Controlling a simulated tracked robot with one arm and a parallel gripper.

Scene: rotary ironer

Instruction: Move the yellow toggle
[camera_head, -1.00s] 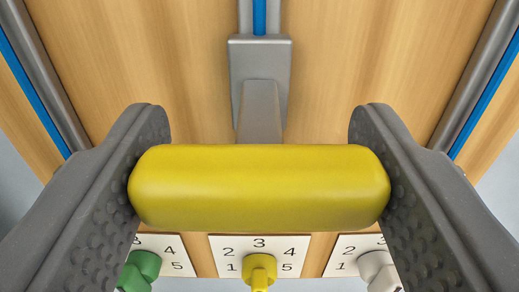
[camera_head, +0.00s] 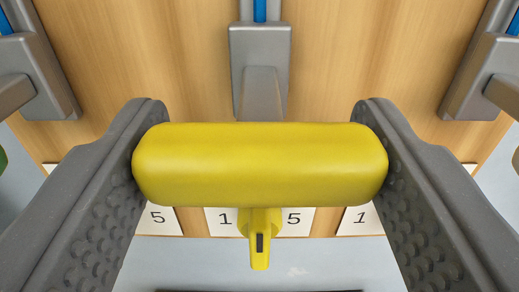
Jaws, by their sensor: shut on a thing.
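A yellow rounded bar handle (camera_head: 260,165) lies level across the middle of the view. It sits on the front of a grey lever and slide block (camera_head: 260,50) on a track with a blue strip. My gripper (camera_head: 261,150) is shut on this handle, one dark grey finger against each end. Below it is a yellow knob (camera_head: 260,238) with a downward pointer bearing a dark mark. It is in front of a white number plate (camera_head: 222,222) with 1 and 5 showing; the handle hides the plate's upper part.
Grey slide blocks with levers stand at the left (camera_head: 40,75) and right (camera_head: 482,72) on the wooden panel (camera_head: 160,60). More number plates (camera_head: 160,220) flank the middle one. A green part and a yellow part show at the side edges. A pale surface (camera_head: 200,265) lies below.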

